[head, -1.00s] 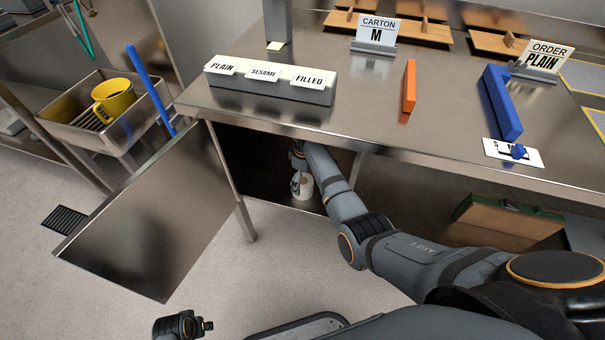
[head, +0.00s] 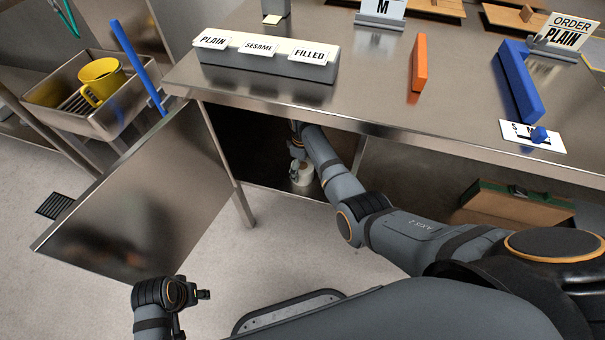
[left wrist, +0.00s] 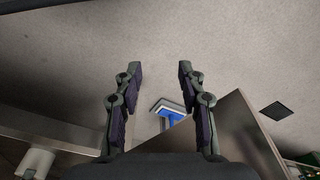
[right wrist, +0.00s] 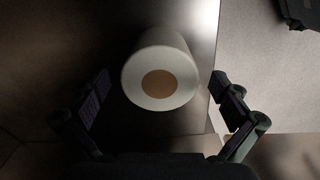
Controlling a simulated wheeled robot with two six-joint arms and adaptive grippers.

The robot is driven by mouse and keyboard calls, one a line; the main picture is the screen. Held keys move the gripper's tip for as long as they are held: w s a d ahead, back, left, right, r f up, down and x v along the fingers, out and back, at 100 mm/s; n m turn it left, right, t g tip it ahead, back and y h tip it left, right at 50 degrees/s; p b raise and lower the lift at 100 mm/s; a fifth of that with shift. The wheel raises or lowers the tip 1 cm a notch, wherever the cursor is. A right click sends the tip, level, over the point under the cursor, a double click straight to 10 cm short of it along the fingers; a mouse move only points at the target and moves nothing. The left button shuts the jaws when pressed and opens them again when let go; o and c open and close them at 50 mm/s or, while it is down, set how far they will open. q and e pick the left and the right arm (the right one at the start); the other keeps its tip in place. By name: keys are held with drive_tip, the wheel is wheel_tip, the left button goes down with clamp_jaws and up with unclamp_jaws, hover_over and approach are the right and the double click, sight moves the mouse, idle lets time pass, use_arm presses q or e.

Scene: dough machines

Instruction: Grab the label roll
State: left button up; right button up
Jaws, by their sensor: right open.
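The label roll (head: 303,176) is a small white cylinder inside the open cabinet under the steel table. In the right wrist view the label roll (right wrist: 180,50) shows its white round end and brown core. My right gripper (head: 297,150) reaches into the cabinet and is partly hidden by my arm. In the right wrist view my right gripper (right wrist: 161,85) is open, with the roll showing between its two fingers; I cannot tell whether they touch it. My left gripper (head: 205,295) is low in front of the cabinet door. It is open and empty in the left wrist view (left wrist: 157,72).
The cabinet door (head: 140,200) stands open on the left. The table edge (head: 290,113) runs above my right arm. A green and brown box (head: 515,205) sits under the table at right.

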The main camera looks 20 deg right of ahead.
drive_tip(key=shift+f, duration=0.75)
drive_tip(key=c, duration=1.4)
use_arm(q)
drive_tip(key=r, duration=0.2)
drive_tip(key=shift+s+d+r, duration=0.25)
drive_tip(key=shift+r, duration=0.05)
use_arm(e)
drive_tip(key=shift+c, duration=0.4)
